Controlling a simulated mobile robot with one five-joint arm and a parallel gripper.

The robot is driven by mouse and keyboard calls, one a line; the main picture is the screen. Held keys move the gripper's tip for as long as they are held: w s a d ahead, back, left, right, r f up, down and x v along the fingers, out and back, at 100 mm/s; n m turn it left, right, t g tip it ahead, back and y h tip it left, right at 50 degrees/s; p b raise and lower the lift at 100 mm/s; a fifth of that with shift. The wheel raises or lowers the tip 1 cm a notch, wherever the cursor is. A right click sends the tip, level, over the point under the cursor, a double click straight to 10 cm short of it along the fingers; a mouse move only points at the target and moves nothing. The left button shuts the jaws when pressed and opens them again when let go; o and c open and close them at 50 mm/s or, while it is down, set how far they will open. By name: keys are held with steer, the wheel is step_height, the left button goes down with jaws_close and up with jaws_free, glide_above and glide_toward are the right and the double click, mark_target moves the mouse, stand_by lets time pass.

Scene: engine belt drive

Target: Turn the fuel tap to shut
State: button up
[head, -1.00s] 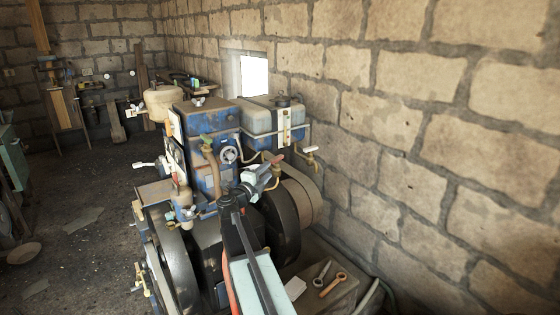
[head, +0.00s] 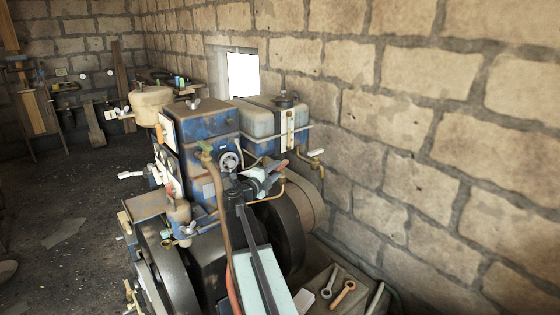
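The grey-blue fuel tank (head: 268,120) with a dark cap sits at the upper right of the blue engine (head: 212,128). A small lever with a reddish end (head: 281,164) shows below the tank, with brass pipework beside it; it may be the fuel tap's handle. A brass tap with a pale lever (head: 316,153) stands out at the tank's right. My gripper (head: 270,172) is just below the tank, close against the reddish lever. Its fingers are small and overlap the pipes, so I cannot tell whether they touch the lever or how far apart they are.
A dark flywheel (head: 165,270) and belt wheel (head: 287,235) flank my arm. Wrenches (head: 342,293) lie on a tray at lower right. The stone wall (head: 430,150) is close on the right.

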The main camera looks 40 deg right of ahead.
mark_target(285, 161)
steer(key=shift+w, duration=0.3)
steer(key=x, duration=0.8)
steer(key=shift+s+a, duration=0.1)
jaws_close()
